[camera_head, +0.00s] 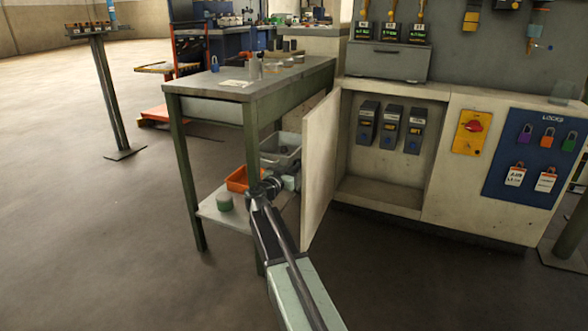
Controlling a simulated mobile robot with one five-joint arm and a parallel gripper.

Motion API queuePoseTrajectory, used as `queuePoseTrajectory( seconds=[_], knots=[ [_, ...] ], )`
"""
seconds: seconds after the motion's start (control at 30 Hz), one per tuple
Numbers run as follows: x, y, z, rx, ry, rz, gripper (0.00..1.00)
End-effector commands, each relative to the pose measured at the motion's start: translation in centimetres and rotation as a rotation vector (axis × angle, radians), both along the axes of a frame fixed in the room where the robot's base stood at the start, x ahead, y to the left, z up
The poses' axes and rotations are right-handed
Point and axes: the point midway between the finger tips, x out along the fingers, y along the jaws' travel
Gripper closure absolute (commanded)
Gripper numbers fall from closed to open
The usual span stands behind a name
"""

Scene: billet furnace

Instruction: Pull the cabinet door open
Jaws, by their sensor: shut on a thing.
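The pale cabinet door (321,160) stands swung well out from the cabinet (385,195), with its edge turned towards me. Behind it the cabinet's inside shows, with several dark breaker-like units (391,127) on the back wall and an empty floor below. My gripper (286,183) is at the left, outer side of the door, at about mid height. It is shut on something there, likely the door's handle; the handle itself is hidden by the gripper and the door.
A green-legged workbench (255,90) stands close left of the door; its lower shelf holds a grey bin (281,150), an orange tray (240,180) and a round green item (225,201). A red rotary switch (473,126) and padlock board (535,155) are at right. Floor in front is clear.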

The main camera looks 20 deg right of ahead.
Motion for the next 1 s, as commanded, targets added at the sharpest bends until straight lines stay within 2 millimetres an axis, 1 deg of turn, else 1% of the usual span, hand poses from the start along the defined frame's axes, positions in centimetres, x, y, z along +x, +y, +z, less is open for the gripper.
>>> queuePoseTrajectory(
  seconds=[0.23,0.27,0.3,0.63,0.77,1.0],
  knots=[
    [-0.4,-1.0,-0.1,0.004,0.0,-0.012,1.0],
    [-0.4,-1.1,-0.1,0.004,0.0,-0.012,0.84],
    [-0.4,-1.1,-0.1,0.004,0.0,-0.013,0.81],
    [-0.6,-1.0,-0.1,0.002,0.0,-0.013,0.81],
    [-1.4,0.1,-0.1,0.001,0.0,-0.011,0.81],
    [-4.2,3.8,-0.1,0.002,0.0,-0.011,0.81]
  ],
)
